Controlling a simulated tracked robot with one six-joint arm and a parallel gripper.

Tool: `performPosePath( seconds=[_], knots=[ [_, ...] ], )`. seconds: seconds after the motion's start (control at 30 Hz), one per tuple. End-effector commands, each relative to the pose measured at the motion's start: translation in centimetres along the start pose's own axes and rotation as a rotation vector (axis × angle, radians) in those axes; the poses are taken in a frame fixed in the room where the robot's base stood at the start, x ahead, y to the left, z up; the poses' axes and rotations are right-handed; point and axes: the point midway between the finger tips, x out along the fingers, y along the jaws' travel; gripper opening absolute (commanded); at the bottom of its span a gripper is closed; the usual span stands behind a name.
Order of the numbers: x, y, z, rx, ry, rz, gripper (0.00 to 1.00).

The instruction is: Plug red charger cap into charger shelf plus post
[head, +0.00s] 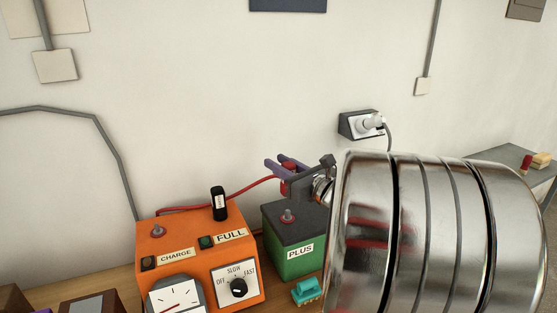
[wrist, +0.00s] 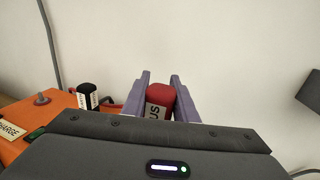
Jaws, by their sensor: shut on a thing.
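My gripper (head: 275,161) has purple fingers and is shut on the red charger cap (head: 290,183). In the wrist view the cap (wrist: 160,97) sits between the two fingers (wrist: 160,78), with a partly hidden label ending in "US". A red cable (head: 238,189) runs from the cap toward the orange charger. The plus post (head: 287,215) is a short grey stud with a reddish base on the green box labelled PLUS (head: 293,250). The cap is above and apart from this post in the head view. The post is not visible in the wrist view.
The orange charger (head: 190,255) stands left of the green box, with a black cap (head: 218,204) and another stud (head: 157,230) on top. A teal clip-like object (head: 307,291) lies in front. My arm hides the right side.

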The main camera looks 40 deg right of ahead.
Motion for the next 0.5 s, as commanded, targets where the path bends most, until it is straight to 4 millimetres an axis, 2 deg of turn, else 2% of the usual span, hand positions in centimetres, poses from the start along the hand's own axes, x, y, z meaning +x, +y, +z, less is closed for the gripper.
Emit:
performPosePath(
  seconds=[0.5],
  knots=[
    [0.1, 0.1, -3.4, 0.001, 0.001, 0.003, 0.03]
  ],
)
